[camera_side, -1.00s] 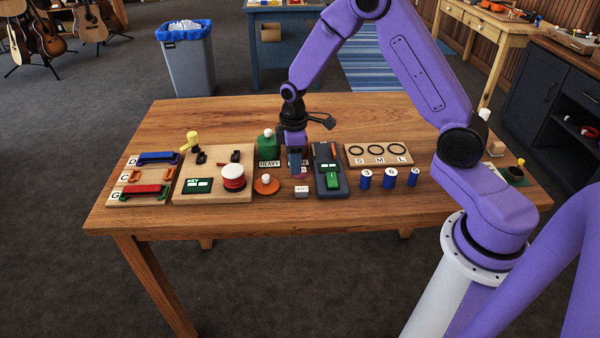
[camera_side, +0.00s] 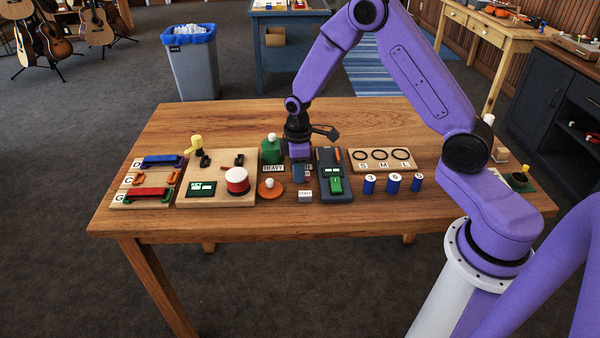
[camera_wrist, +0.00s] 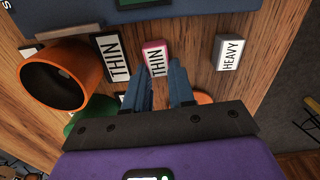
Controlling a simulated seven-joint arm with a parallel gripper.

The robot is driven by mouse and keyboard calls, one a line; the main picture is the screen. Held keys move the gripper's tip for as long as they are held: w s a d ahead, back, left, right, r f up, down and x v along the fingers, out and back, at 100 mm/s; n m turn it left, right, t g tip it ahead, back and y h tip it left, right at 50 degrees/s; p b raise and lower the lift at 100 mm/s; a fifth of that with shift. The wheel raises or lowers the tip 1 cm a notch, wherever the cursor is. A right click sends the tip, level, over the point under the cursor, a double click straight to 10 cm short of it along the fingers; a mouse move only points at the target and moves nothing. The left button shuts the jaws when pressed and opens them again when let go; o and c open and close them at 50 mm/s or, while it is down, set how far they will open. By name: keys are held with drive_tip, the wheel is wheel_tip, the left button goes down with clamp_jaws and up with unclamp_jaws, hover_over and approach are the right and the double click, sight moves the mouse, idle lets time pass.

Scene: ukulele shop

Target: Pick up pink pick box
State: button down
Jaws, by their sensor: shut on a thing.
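The pink pick box (camera_wrist: 155,57) is a small block with a white top label reading THIN, seen in the wrist view at my fingertips. My gripper (camera_wrist: 165,68) points down with its blue fingers shut on it. In the side view, my gripper (camera_side: 299,180) is low at the table, between the green weight-like piece and the dark blue device. The box is mostly hidden there by the fingers, and I cannot tell whether it is clear of the table.
The blue device (camera_side: 334,187) and green piece (camera_side: 271,150) are close. The table's front strip (camera_side: 330,222) is clear.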

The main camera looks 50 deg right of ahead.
drive_tip(key=shift+r, duration=0.6)
drive_tip(key=s+r, duration=1.1)
drive_tip(key=s, duration=0.3)
drive_tip(key=shift+r, duration=0.3)
